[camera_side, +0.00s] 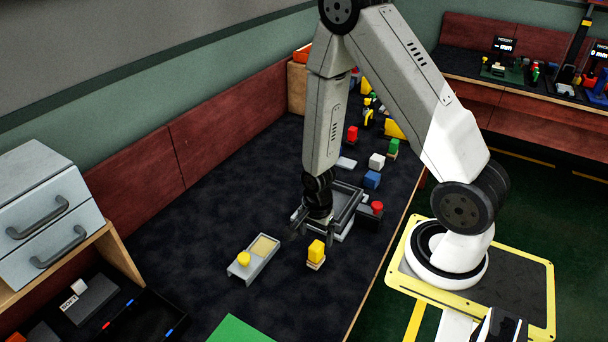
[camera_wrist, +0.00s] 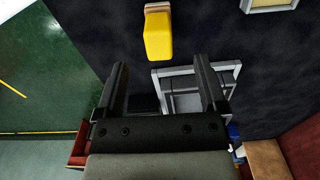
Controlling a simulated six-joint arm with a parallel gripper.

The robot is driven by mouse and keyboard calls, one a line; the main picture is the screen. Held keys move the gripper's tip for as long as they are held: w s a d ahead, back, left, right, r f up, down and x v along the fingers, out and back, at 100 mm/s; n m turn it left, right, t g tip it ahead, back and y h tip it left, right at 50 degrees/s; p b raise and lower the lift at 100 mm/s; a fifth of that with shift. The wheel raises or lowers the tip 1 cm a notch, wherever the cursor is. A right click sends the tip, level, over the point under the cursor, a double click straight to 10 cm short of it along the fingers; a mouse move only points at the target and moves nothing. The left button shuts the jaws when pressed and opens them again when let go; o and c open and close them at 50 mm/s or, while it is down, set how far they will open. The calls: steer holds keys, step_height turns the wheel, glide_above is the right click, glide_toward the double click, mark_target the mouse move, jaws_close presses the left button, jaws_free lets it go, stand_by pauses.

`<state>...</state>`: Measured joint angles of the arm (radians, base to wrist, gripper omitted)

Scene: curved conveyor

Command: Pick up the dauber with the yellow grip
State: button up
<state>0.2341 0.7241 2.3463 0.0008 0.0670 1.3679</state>
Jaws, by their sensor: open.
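The dauber with the yellow grip (camera_side: 316,250) stands on the dark table, its yellow block on a pale wooden base. In the wrist view the yellow grip (camera_wrist: 158,36) is at the top, just beyond the fingertips and about midway between them. My gripper (camera_wrist: 160,72) is open and empty, its two dark fingers spread. In the side view my gripper (camera_side: 312,226) hangs above the table, a little behind and above the dauber, apart from it. The fingers are small and dark there.
A grey frame-like tray (camera_side: 346,213) stands behind the dauber. A grey holder with a yellow knob and pale pad (camera_side: 254,259) is to the left. A green sheet (camera_side: 238,330) lies in front.

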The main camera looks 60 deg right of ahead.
mark_target(316, 245)
steer(key=shift+d+f, duration=0.1)
steer(key=shift+f, duration=0.15)
steer(key=shift+f, duration=1.3)
steer(key=shift+f, duration=2.55)
jaws_close()
